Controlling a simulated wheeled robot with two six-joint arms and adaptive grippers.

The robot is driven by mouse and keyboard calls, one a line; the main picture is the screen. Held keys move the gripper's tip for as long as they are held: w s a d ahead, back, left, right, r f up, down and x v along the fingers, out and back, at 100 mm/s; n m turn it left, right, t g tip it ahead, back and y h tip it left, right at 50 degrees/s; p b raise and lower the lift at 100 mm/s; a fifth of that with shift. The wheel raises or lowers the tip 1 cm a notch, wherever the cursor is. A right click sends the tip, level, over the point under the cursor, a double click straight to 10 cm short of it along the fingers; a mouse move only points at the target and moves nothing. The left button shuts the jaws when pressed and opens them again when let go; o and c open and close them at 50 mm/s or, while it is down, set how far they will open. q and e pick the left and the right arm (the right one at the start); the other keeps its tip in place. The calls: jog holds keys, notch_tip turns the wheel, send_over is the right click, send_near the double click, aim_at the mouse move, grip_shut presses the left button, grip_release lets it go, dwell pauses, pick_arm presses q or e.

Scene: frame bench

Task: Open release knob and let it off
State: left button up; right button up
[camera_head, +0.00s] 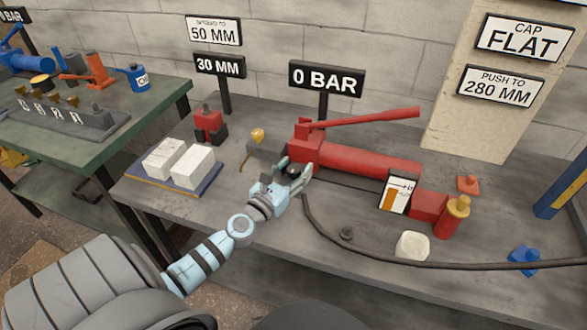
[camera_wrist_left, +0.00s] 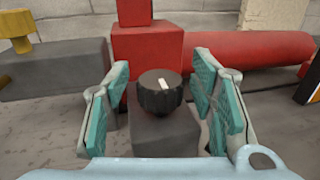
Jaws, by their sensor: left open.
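The release knob (camera_wrist_left: 160,93) is a black, ribbed round knob with a white mark on top, on a grey block (camera_wrist_left: 165,135) beside the red pump (camera_head: 365,158). In the head view the knob (camera_head: 294,172) shows partly, between my fingers at the pump's left end. My left gripper (camera_head: 290,174) is open around the knob. In the left wrist view its teal finger pads stand on both sides, with a visible gap to the knob on each side. A black sign (camera_head: 326,79) above the pump reads 0 BAR. My right gripper is not in view.
A red lever (camera_head: 365,117) lies above the pump. A grey block with a yellow knob (camera_head: 257,135) stands left of it. A black hose (camera_head: 430,262) curves along the bench front. White blocks (camera_head: 193,167) lie at left. A white lump (camera_head: 412,246) lies near the hose.

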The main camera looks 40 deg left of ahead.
pick_arm(q)
jog(key=shift+c, duration=0.3)
jog(key=c, duration=1.1)
